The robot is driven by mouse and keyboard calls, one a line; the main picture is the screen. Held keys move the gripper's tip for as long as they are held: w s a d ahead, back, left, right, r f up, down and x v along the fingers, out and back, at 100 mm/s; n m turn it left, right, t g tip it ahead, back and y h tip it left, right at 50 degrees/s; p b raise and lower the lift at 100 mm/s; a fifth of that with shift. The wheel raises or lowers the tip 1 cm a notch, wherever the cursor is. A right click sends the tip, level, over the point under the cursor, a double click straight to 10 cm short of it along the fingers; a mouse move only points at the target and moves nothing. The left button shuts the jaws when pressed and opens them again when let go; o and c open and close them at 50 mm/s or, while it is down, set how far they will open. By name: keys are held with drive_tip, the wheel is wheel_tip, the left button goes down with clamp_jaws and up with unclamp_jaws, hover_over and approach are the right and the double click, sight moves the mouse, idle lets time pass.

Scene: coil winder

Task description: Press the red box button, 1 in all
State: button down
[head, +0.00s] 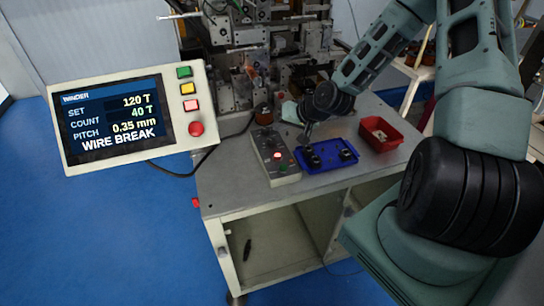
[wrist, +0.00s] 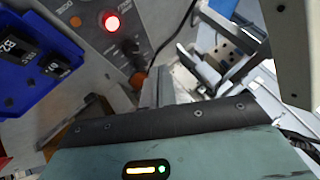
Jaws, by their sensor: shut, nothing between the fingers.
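The grey control box (head: 276,160) lies on the bench top with a lit red button (head: 277,155) near its middle and a green one closer to its front end. In the wrist view the red button (wrist: 112,22) glows at the upper left, on the box face (wrist: 98,45). My gripper (head: 307,138) is shut and empty, above the bench between the control box and the blue tray. It is to the right of the red button and apart from it in the head view. Its fingers show only partly in the wrist view.
A blue tray (head: 313,166) with black parts sits right of the box, and a red bin (head: 368,140) beyond it. The winder machine (head: 230,70) rises behind. A screen panel (head: 120,120) at left reads WIRE BREAK. The bench's front left is clear.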

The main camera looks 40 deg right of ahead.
sight(280, 157)
drive_tip(key=shift+f, duration=0.1)
idle(0.3)
wheel_tip(280, 157, down, 9)
drive_tip(key=b, duration=0.7)
drive_tip(key=shift+d, duration=0.1)
idle(1.7)
drive_tip(key=shift+f+b, duration=0.25)
drive_tip(key=shift+b, duration=0.15)
drive_tip(key=shift+f+b, duration=0.35)
drive_tip(key=shift+f, duration=0.05)
idle(0.6)
drive_tip(key=shift+r, duration=0.1)
drive_tip(key=shift+r+p, duration=0.7)
drive_tip(key=shift+r, duration=0.05)
drive_tip(key=shift+r+p, duration=2.05)
drive_tip(key=shift+r, duration=0.45)
